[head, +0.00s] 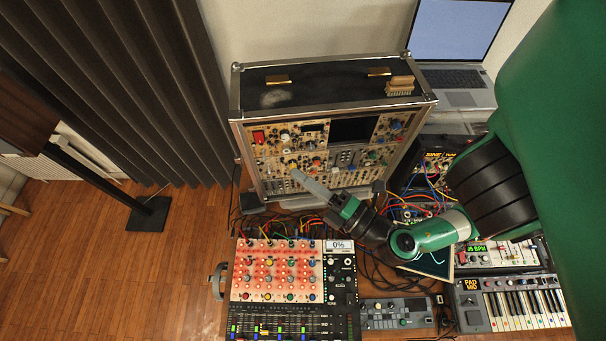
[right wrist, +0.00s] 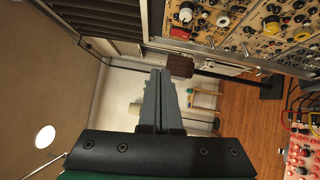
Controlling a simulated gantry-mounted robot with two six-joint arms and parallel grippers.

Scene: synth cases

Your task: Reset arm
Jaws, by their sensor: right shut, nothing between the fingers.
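My right arm comes in from the right in the head view. Its gripper (head: 297,174) points up and left, in front of the face of the modular synth case (head: 238,100). The right wrist view shows the gripper's grey fingers (right wrist: 158,75) closed together with nothing between them. In that view the case's panel with knobs (right wrist: 245,30) lies at the upper right. I cannot tell whether the fingertips touch the panel. My left gripper is not in view.
A red-lit mixer (head: 275,272) sits on the desk below the case. A keyboard (head: 522,306) is at the lower right and a laptop (head: 455,78) at the upper right. A brush (head: 400,86) lies on the case top. Patch cables hang around the arm. Wooden floor is at left.

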